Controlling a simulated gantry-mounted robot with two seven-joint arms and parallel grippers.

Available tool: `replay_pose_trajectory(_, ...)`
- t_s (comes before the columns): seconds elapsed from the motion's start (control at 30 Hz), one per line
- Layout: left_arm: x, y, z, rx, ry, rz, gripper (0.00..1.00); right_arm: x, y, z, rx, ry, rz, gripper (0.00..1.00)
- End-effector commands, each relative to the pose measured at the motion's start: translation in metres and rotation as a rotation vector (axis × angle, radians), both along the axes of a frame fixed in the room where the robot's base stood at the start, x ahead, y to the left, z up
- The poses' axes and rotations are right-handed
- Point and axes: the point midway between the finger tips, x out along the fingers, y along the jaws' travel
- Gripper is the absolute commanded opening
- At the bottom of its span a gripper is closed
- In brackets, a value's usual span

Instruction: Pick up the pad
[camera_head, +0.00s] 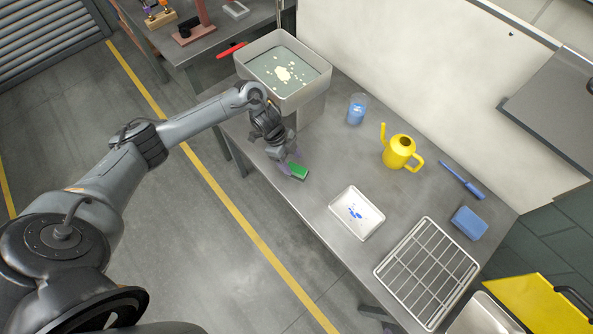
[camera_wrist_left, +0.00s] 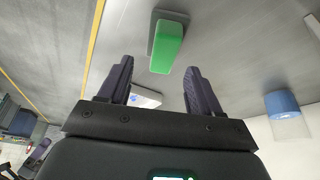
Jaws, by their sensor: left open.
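The green pad (camera_head: 299,170) lies on the grey table near its front edge. My left gripper (camera_head: 291,160) is right at the pad in the head view, with its fingers pointing down beside it. In the left wrist view the pad (camera_wrist_left: 167,45) shows a green face with a grey layer behind it. It lies beyond the open fingertips (camera_wrist_left: 158,75), between their lines, and nothing is between the fingers. Whether a finger touches the pad cannot be told. My right gripper is not in view.
A grey basin (camera_head: 292,100) of liquid with pale bits stands behind the gripper. A blue cup (camera_head: 356,110), yellow watering can (camera_head: 399,152), white tray (camera_head: 345,226), wire rack (camera_head: 400,264), blue block (camera_head: 468,222) and blue-handled tool (camera_head: 462,180) lie to the right.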

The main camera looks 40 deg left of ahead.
Motion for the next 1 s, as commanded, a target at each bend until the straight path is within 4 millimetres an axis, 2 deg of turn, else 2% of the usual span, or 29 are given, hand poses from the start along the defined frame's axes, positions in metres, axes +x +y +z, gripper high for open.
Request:
replay_pose_trajectory(0.47,0.008,-0.015,-0.045,-0.001,0.001,0.0,0.64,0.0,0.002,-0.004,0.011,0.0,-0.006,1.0)
replay_pose_trajectory(0.8,0.009,-0.017,-0.05,0.0,-0.001,-0.001,0.64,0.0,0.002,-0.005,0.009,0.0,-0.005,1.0)
replay_pose_trajectory(1.0,0.009,-0.017,-0.05,0.0,-0.001,-0.001,0.33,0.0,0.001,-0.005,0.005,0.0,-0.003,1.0)
